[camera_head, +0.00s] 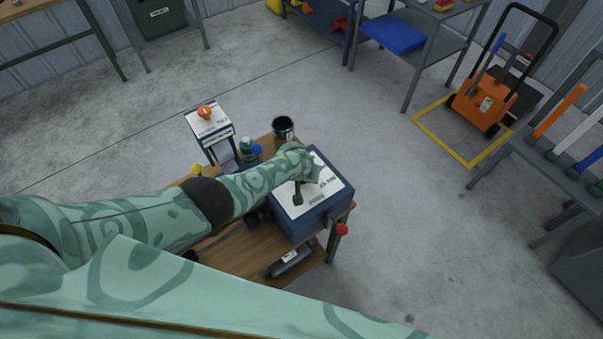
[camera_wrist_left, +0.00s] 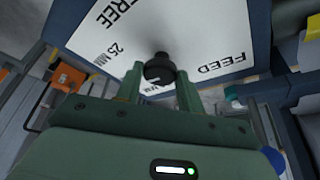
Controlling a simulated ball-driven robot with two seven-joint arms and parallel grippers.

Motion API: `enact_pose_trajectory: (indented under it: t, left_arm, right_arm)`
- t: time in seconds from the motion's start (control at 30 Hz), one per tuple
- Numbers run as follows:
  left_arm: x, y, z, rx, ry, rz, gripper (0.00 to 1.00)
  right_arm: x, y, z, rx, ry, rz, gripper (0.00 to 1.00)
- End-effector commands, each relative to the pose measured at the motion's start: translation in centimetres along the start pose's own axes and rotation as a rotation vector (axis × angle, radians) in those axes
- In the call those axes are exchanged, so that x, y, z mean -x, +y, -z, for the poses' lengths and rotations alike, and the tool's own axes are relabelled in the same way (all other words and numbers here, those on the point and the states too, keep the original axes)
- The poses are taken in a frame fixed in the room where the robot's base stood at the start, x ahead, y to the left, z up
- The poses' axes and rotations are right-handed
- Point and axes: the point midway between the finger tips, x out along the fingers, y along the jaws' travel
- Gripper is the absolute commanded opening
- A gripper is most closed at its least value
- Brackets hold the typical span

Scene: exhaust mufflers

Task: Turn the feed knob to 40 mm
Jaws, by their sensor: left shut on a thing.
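A dark blue box with a white top panel (camera_head: 328,189) stands on a wooden-topped bench. In the left wrist view, the panel (camera_wrist_left: 205,28) carries the printed words FEED and FREE and a 25 MM mark. The black feed knob (camera_wrist_left: 159,67) sits on this panel, between the two green fingers of my left gripper (camera_wrist_left: 160,85), which is shut on it. In the head view my left gripper (camera_head: 298,196) is over the panel and hides the knob. Any mark beside the knob is partly covered by the fingers, so I cannot read its setting. My right gripper is out of view.
A dark cup (camera_head: 284,128), a small stand with an orange knob (camera_head: 205,112) and a teal-capped item (camera_head: 247,146) are behind the box. A red ball-topped post (camera_head: 341,230) is at its front right. Open floor lies to the right.

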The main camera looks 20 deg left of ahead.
Motion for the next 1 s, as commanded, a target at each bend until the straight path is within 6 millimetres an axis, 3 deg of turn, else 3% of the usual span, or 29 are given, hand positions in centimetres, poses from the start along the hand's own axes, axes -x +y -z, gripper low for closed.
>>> enact_pose_trajectory:
  t: [0.7,0.73,0.8,1.0]
  left_arm:
    - [-0.05,0.10,-0.11,0.072,-0.002,0.028,0.15]
    - [-0.05,0.10,-0.11,0.072,-0.002,0.028,0.43]
    - [-0.04,0.09,-0.09,0.071,-0.002,0.028,0.59]
    - [-0.02,0.07,-0.02,0.071,-0.001,0.029,0.59]
  right_arm:
    - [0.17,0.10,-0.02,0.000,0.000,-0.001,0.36]
    - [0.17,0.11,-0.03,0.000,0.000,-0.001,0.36]
    - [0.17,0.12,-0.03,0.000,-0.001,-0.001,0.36]
    - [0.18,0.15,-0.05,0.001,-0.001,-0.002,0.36]
